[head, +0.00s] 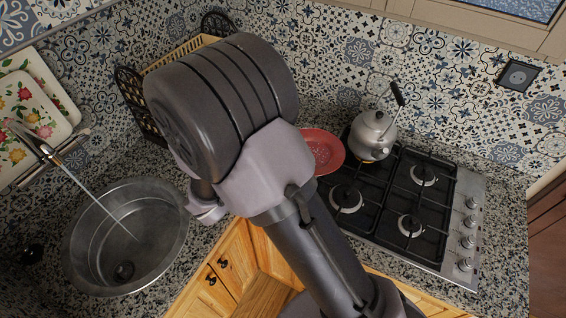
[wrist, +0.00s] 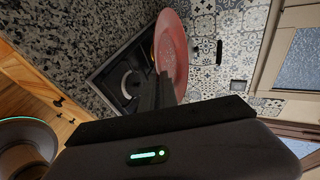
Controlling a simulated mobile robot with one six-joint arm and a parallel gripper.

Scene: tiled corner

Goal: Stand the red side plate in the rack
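The red side plate (head: 324,150) shows in the head view just right of my arm, its left part hidden behind the arm. In the wrist view the plate (wrist: 173,48) is seen tilted, as a tall narrow oval. My gripper (wrist: 160,92) has its dark fingers close together at the plate's lower rim and appears shut on it. In the head view the gripper itself is hidden behind my arm. The rack (head: 182,54), with pale wooden slats and black scrolled ends, stands at the back left; my arm covers much of it.
A metal kettle (head: 374,132) stands on the black gas hob (head: 398,205), right of the plate. A round steel sink (head: 130,235) with a tap is at the left. Flowered trays (head: 28,110) stand at the left wall. Tiled walls close the back.

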